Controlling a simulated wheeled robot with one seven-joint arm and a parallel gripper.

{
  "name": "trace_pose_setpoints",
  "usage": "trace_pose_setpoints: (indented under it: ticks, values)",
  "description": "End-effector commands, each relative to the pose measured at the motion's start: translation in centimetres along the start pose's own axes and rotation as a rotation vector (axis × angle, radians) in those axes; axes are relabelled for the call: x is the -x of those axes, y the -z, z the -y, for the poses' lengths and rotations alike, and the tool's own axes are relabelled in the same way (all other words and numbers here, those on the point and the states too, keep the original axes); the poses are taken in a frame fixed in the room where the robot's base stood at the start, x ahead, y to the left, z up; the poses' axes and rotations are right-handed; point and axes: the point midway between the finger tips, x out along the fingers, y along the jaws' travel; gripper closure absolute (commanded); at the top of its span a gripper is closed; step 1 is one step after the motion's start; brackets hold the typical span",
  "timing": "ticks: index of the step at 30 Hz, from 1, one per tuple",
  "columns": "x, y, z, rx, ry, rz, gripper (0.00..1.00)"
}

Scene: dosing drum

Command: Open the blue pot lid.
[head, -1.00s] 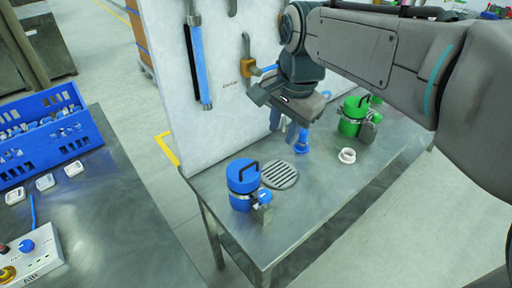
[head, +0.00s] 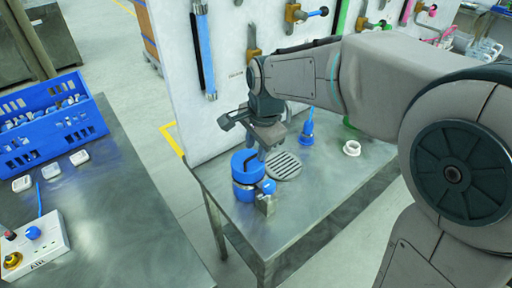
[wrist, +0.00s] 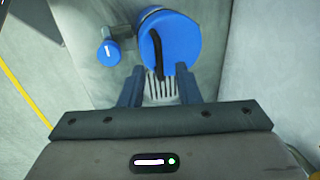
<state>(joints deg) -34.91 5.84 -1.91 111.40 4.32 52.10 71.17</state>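The blue pot (head: 240,191) stands on the metal table, its blue lid (head: 241,158) on top with a dark arched handle. The lid (wrist: 182,45) fills the upper middle of the wrist view, and its black handle (wrist: 157,48) runs down toward the gap between my fingers. My gripper (head: 262,152) is just behind and right of the lid in the head view, pointing down. In the wrist view my gripper (wrist: 160,80) is open, with the fingers apart. I cannot tell whether the handle's end lies between the fingertips or below them.
A blue knob (head: 267,187) sits on the pot's side fitting. A round slotted grate (head: 287,166), a white ring (head: 351,148) and a blue item (head: 307,134) are on the table. A white panel (head: 225,110) rises behind. The table's front right is clear.

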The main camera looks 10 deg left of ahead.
Motion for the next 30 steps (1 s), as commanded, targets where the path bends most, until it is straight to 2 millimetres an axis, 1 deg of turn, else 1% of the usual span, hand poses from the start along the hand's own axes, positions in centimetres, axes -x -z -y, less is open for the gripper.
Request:
trace_pose_setpoints:
  ticks: [1,5,13,14,15,16,17,25,30]
  values:
    - [-0.5,0.0,0.0,0.0,-0.001,0.0,0.7]
    - [-1.1,0.0,0.0,0.0,0.001,0.0,0.7]
    - [-1.3,0.0,0.0,0.0,0.001,-0.001,0.7]
    - [-1.3,0.0,0.0,0.0,0.001,-0.001,0.76]
    - [-1.3,0.0,0.0,0.0,0.001,-0.001,0.87]
    - [-1.3,0.0,0.0,0.0,0.001,-0.001,0.95]
    - [-1.3,0.0,0.0,0.0,0.001,-0.001,1.0]
    - [-1.1,0.2,0.1,-0.003,-0.006,-0.002,1.0]
    - [-0.5,1.0,0.4,-0.019,-0.047,-0.005,1.0]
